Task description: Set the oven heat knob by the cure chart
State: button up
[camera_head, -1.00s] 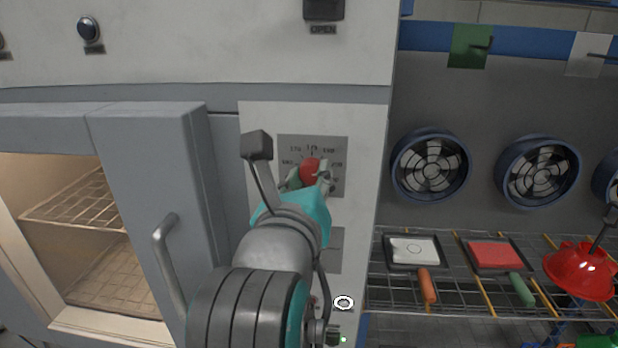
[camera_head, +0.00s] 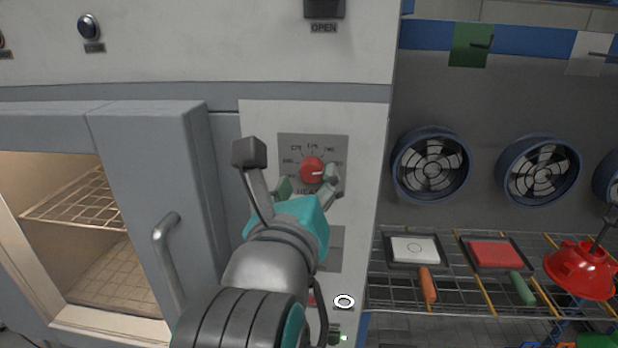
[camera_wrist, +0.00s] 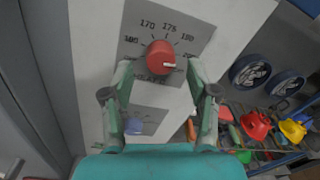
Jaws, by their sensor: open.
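The red heat knob (camera_head: 312,170) sits on a grey dial plate (camera_head: 340,150) on the white oven panel. In the wrist view, the knob (camera_wrist: 158,54) has a white pointer aimed right, slightly downward. The marks 170, 175 and 180 arc above it; a mark near the pointer's right side seems to start with 2 and is blurred. My gripper (camera_head: 307,184) is open and empty, just in front of the knob, with its fingers spread either side and apart from it. No readable cure chart is in view.
The oven door (camera_head: 150,150) with its handle stands left of the panel, beside wire racks inside.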

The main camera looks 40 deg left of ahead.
jog(key=v, duration=0.5)
jog(key=shift+s+d, duration=0.1)
jog(key=shift+s, duration=0.1)
dwell(0.3)
jog(key=w+d+f+n+h, duration=0.1)
jog(key=w+d+f+n, duration=0.1)
jog(key=d+f+n, duration=0.45)
jog(key=w+d+f+n, duration=0.2)
jog(key=d+f, duration=0.1)
jog(key=f, duration=0.7)
jog(key=w+d+f+n+h, duration=0.1)
jog(key=w+d+f+n, duration=0.3)
jog(key=f, duration=0.4)
jog(key=s+d+f+n+h, duration=0.1)
jog(key=s+d+f+n, duration=0.55)
jog(key=d+f, duration=0.6)
jog(key=s+d+f+n+h, duration=0.1)
jog(key=s+d+n, duration=0.1)
jog(key=s+d, duration=0.3)
jog(key=s+d+f+n+h, duration=0.2)
jog(key=s+d, duration=0.3)
jog(key=s, duration=0.7)
jog(key=s+d+f+n+g+h, duration=0.1)
jog(key=s+d+n+h, duration=0.1)
jog(key=s+d, duration=0.3)
jog(key=s+n, duration=0.1)
jog(key=s, duration=0.2)
jog(key=shift+d+f, duration=0.2)
jog(key=shift+f, duration=0.15)
